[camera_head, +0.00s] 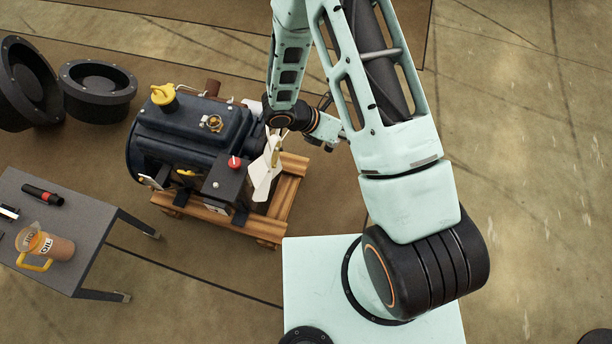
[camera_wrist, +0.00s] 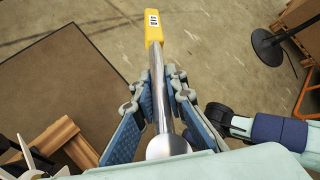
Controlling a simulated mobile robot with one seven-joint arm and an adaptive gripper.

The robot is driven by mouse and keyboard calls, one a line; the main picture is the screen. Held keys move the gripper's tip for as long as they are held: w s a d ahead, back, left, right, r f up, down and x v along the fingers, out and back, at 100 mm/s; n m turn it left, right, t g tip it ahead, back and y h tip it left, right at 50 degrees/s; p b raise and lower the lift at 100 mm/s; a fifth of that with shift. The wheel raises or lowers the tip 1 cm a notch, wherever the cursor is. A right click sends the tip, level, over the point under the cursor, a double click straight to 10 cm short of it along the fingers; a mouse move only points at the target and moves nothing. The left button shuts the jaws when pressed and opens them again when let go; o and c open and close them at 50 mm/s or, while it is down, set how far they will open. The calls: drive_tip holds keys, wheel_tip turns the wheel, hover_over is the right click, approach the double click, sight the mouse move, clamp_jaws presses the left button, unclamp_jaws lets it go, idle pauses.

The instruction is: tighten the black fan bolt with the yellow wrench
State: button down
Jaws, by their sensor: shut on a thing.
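The yellow wrench shows in the wrist view: a bright silver shaft (camera_wrist: 160,92) with a yellow end (camera_wrist: 153,27) pointing away from the camera. My gripper (camera_wrist: 158,98) is shut on the silver shaft, with padded fingers on both sides. In the head view my gripper (camera_head: 328,130) is beside the engine's fan side, small and partly hidden by my arm. The white-bladed fan (camera_head: 263,172) is on the right end of the dark blue engine (camera_head: 195,130). Part of the fan also shows at the wrist view's lower left (camera_wrist: 38,158). The black fan bolt cannot be made out.
The engine sits on a wooden pallet (camera_head: 285,190). A grey table (camera_head: 85,220) at left holds an orange-brown jug (camera_head: 58,249) and a black-red tool (camera_head: 43,195). Black round parts (camera_head: 98,85) lie at the upper left. Floor to the right is mostly clear.

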drive_tip(key=s+a+f+m+g+y+b, duration=0.1)
drive_tip(key=a+f+g+y+b, duration=0.15)
drive_tip(key=f, duration=0.45)
drive_tip(key=s+a+f+m+g+y+b, duration=0.15)
drive_tip(key=f+b, duration=0.25)
drive_tip(key=f, duration=0.4)
drive_tip(key=s+a+f+m+g+y+b, duration=0.1)
drive_tip(key=s+a+f+m+y+b, duration=0.2)
drive_tip(key=f, duration=0.4)
drive_tip(key=w+a+f+m+y+b, duration=0.4)
drive_tip(key=w+a+f+y+b, duration=0.2)
drive_tip(key=w, duration=0.5)
wheel_tip(320, 180, down, 3)
drive_tip(key=y+b, duration=0.1)
drive_tip(key=b, duration=0.2)
drive_tip(key=shift+w+r+t, duration=0.15)
drive_tip(key=shift+t, duration=0.25)
drive_tip(key=shift+b, duration=0.35)
drive_tip(key=shift+a+y, duration=0.1)
drive_tip(key=shift+y, duration=0.2)
drive_tip(key=a, duration=0.1)
drive_tip(key=w+a+b, duration=0.1)
drive_tip(key=a, duration=0.1)
drive_tip(key=a+b, duration=0.1)
drive_tip(key=shift+w+a, duration=0.15)
drive_tip(key=shift+w, duration=0.15)
